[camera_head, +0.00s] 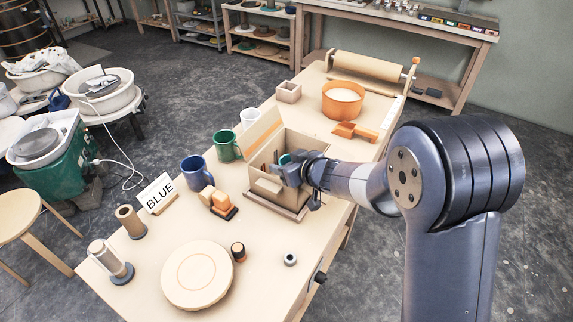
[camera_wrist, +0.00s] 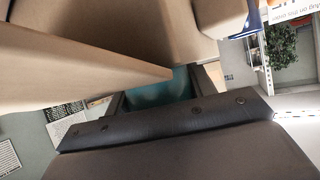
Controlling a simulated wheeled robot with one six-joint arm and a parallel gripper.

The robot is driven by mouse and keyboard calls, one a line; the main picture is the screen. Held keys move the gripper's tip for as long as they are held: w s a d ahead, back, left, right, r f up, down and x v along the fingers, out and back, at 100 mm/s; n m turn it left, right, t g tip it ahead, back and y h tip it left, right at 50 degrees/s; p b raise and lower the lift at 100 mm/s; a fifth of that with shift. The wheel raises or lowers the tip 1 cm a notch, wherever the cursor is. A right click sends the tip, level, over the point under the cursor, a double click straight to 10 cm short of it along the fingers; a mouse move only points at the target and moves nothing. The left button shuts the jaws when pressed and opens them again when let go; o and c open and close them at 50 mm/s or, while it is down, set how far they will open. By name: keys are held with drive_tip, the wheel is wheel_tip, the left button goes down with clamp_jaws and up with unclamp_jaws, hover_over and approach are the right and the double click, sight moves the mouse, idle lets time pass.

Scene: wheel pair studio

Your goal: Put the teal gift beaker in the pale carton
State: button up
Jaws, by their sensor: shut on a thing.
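The pale carton (camera_head: 271,188) stands on the table with its flaps up, and its walls and flaps fill the top of the wrist view (camera_wrist: 80,60). My gripper (camera_head: 290,167) is at the carton's open top, over its right side. It is shut on the teal beaker (camera_head: 285,159), of which only a small part shows. In the wrist view the teal beaker (camera_wrist: 172,88) sits between my fingers, partly hidden by a carton flap. I cannot tell how deep it is in the carton.
Green (camera_head: 226,146), blue (camera_head: 196,173) and white (camera_head: 249,117) mugs stand left of the carton, near a BLUE sign (camera_head: 157,193). An orange bowl (camera_head: 343,100) and scoop (camera_head: 354,132) are behind. A round board (camera_head: 196,275) lies at the near end.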

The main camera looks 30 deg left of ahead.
drive_tip(key=shift+f, duration=0.1)
drive_tip(key=shift+f, duration=0.4)
drive_tip(key=shift+f+b, duration=0.1)
drive_tip(key=shift+b, duration=0.2)
drive_tip(key=o, duration=1.1)
